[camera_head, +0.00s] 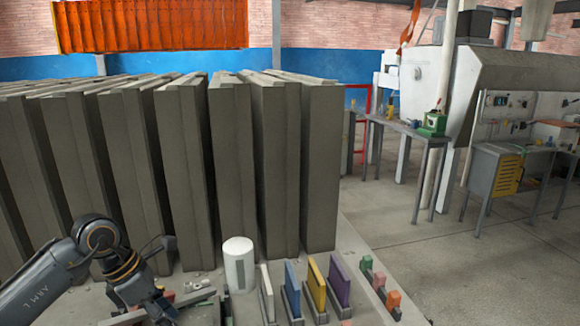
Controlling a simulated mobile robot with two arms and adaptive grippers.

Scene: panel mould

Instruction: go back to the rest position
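My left arm comes in from the lower left, and its gripper (160,304) hangs over the near edge of the table, left of the white cylinder (238,262). Its fingertips are small and dark against clutter, so I cannot see whether they are apart or hold anything. My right arm and gripper are not in view. A white panel (267,292), a blue panel (292,288), a yellow panel (316,285) and a purple panel (340,280) stand upright in a row, right of the cylinder.
Tall grey slabs (233,160) stand in a row behind the table. Small green (366,263), pink (379,281) and orange (393,299) blocks sit at the right edge. Workbenches (425,140) stand further back right. The floor (450,265) between is clear.

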